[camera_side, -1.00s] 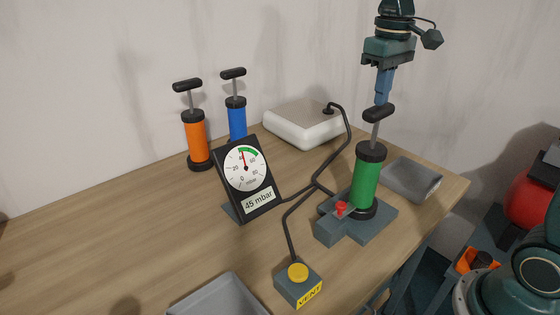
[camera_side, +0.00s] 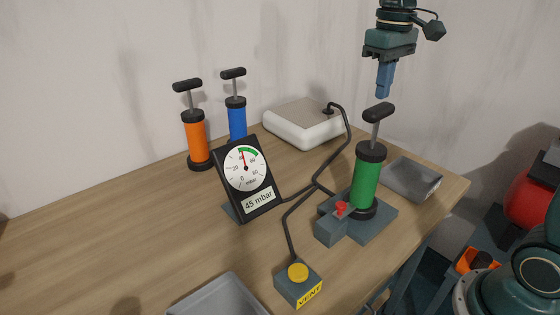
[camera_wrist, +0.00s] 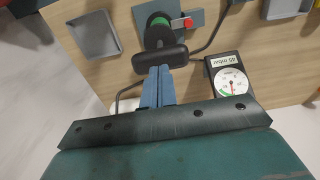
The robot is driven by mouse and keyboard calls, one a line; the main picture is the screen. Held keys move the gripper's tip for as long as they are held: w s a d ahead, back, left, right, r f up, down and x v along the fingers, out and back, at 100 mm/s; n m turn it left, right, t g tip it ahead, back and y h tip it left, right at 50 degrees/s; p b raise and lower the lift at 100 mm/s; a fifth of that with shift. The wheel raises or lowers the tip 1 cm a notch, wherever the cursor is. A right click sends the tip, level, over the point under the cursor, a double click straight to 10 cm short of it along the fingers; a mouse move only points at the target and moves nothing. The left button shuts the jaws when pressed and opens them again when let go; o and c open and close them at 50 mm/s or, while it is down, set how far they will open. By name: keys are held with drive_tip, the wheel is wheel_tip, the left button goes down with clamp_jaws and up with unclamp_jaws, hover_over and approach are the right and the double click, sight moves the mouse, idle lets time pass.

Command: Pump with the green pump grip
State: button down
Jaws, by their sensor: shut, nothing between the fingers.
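The green pump (camera_side: 366,180) stands upright on a grey base (camera_side: 375,222). Its black T-shaped grip (camera_side: 378,112) is up, with the bare rod showing below. It also shows in the wrist view (camera_wrist: 160,58). My gripper (camera_side: 383,95) is shut and empty, with its blue fingers pointing down just above the grip, a small gap between them. In the wrist view my fingertips (camera_wrist: 158,70) lie close to the grip. The gauge (camera_side: 246,168) reads 45 mbar. A red valve (camera_side: 341,208) sits on the pump's base.
The orange pump (camera_side: 195,130) and blue pump (camera_side: 237,118) stand behind the gauge. A white cushion-like body (camera_side: 303,123) is joined by a black hose. The yellow VENT button (camera_side: 298,272) is at the front. A grey tray (camera_side: 412,180) lies right of the green pump.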

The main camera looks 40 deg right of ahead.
drive_tip(key=shift+r, duration=2.5)
drive_tip(key=shift+s+a, duration=0.3)
drive_tip(key=shift+s, duration=0.4)
drive_tip(key=s+a+f+t, duration=0.2)
drive_tip(key=s+f, duration=0.3)
drive_tip(key=s, duration=0.3)
drive_tip(key=s+a+f+t, duration=0.2)
drive_tip(key=s+f, duration=0.3)
drive_tip(key=s, duration=0.3)
drive_tip(key=shift+s+a+f+t, duration=0.2)
drive_tip(key=shift+s+f+t, duration=0.2)
drive_tip(key=shift+t, duration=0.4)
